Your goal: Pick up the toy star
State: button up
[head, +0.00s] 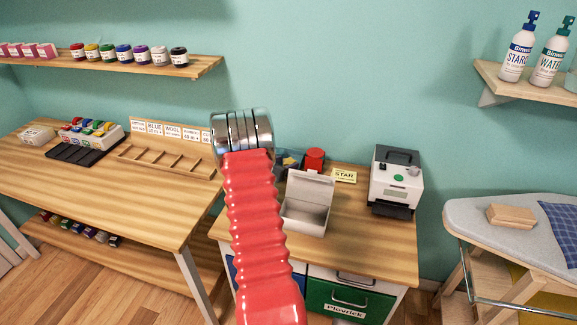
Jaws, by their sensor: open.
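I cannot make out a toy star in the head view. A yellow card (344,175) with the word "STAR" lies at the back of the wooden desk (365,235). My gripper (241,128), a silver end on my red ribbed arm, is raised in front of the desk's back left and the wall. It is open, and nothing shows in it. My arm hides the left part of the desk. A dark bluish item (288,160), partly hidden and unclear, is just right of my gripper.
An open white box (307,205), a red round item (314,159) and a white machine (397,180) stand on the desk. A green drawer (349,299) is below. A long table (130,200) with racks is left, an ironing board (480,225) right. The desk's front right is clear.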

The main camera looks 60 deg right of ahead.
aim_at(284, 163)
jog(key=shift+c, duration=0.6)
jog(key=c, duration=0.7)
jog(key=shift+r, duration=0.1)
notch_tip(284, 163, up, 10)
jog(key=shift+f, duration=0.1)
jog(key=shift+w+a, duration=0.1)
